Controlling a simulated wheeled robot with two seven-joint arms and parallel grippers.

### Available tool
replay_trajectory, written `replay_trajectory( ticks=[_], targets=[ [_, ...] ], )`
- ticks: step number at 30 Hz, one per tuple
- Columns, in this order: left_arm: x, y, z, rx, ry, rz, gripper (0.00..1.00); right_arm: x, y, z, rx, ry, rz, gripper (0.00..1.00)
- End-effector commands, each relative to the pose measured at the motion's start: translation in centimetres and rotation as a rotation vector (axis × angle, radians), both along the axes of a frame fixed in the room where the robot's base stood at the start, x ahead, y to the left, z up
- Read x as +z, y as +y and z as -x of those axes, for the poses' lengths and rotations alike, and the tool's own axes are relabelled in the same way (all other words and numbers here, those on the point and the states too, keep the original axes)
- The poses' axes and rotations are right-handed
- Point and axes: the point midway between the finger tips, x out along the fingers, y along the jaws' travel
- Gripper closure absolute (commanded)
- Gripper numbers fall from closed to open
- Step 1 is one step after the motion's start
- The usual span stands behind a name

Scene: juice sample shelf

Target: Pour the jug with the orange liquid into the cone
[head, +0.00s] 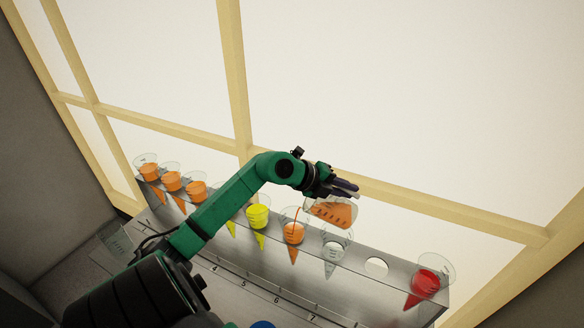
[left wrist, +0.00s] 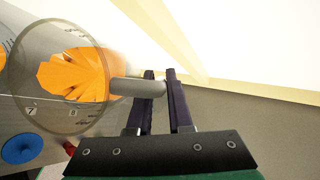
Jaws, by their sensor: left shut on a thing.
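My left gripper (head: 342,187) is shut on the handle of a clear jug (head: 349,224) with orange liquid (head: 332,211). The jug is held above the shelf and tilted toward the left. A thin orange stream (head: 297,214) runs from its lip down into a clear cone (head: 293,234), which holds orange liquid. In the left wrist view the jug's round rim and orange contents (left wrist: 75,78) lie to the left, and its grey handle (left wrist: 135,88) reaches the dark fingers (left wrist: 160,88). My right gripper is not in view.
The metal shelf (head: 400,300) holds a row of cones: several orange ones (head: 172,182) at left, yellow ones (head: 258,215), an empty one (head: 335,250) and a red one (head: 428,285). One hole (head: 376,267) is empty. A blue round thing (left wrist: 20,148) is below the jug. A window stands behind.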

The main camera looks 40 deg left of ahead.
Motion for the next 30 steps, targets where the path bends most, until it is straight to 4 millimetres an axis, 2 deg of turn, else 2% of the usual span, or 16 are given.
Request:
replay_trajectory(
  ticks=[1,4,10,19,29,30],
  targets=[
    [1.3,-0.9,-0.8,-0.012,0.036,-0.110,1.00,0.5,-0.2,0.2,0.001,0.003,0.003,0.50],
    [0.3,-1.3,-0.9,-0.006,0.082,-0.144,1.00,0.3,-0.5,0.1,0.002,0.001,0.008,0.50],
    [0.2,-1.6,-1.1,-0.008,0.106,-0.183,1.00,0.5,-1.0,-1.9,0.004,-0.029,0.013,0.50],
    [-0.6,-2.7,-2.3,-0.004,0.226,-0.349,1.00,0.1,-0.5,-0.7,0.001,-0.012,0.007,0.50],
    [-1.9,-5.2,-4.2,-0.004,0.398,-0.576,1.00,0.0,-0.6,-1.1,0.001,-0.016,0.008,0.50],
    [-2.5,-5.4,-4.4,-0.005,0.425,-0.610,1.00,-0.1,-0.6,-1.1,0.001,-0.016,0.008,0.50]
  ],
)
